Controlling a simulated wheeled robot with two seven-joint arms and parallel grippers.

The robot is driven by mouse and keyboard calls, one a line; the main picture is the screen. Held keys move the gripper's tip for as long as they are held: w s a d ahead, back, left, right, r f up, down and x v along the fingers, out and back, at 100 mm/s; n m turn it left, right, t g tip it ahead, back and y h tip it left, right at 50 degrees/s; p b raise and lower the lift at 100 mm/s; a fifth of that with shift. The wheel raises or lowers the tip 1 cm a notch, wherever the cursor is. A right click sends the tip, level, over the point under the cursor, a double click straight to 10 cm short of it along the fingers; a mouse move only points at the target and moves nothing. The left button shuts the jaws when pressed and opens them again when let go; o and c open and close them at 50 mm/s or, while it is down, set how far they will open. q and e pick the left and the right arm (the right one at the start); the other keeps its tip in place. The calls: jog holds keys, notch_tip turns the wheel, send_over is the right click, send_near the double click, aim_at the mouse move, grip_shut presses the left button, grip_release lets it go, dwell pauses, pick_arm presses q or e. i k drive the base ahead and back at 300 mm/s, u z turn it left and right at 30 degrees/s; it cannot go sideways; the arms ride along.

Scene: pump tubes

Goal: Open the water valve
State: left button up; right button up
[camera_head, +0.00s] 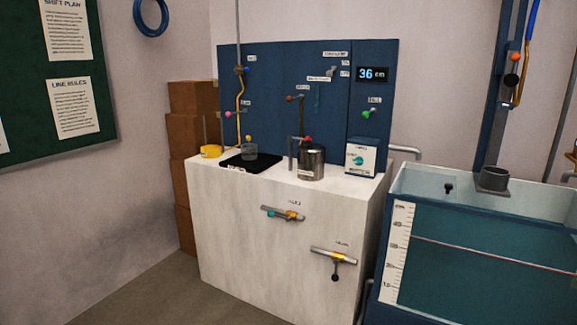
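No label in view can be read clearly as the water valve. On the front of the white bench, an upper pipe valve (284,213) has a teal handle end and an orange middle. A lower pipe valve (334,257) has an orange body and a black knob hanging below it. On the blue back panel there is a pink knob (244,114), a green knob (368,114) and a blue knob (246,70). A tap with a red handle (308,139) stands over a metal pot (311,162). Neither gripper is in view.
A water tank (480,255) with a scale stands at the right, with a column (499,95) above it. A small box with a teal dial (361,157) sits on the bench top (270,183). Cardboard boxes (193,138) are stacked behind. The floor at left is clear.

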aim_at(359, 160)
jog(key=u, duration=0.8)
jog(key=i, duration=0.75)
jog(key=u, duration=0.35)
jog(key=i, duration=1.1)
jog(key=z, duration=0.45)
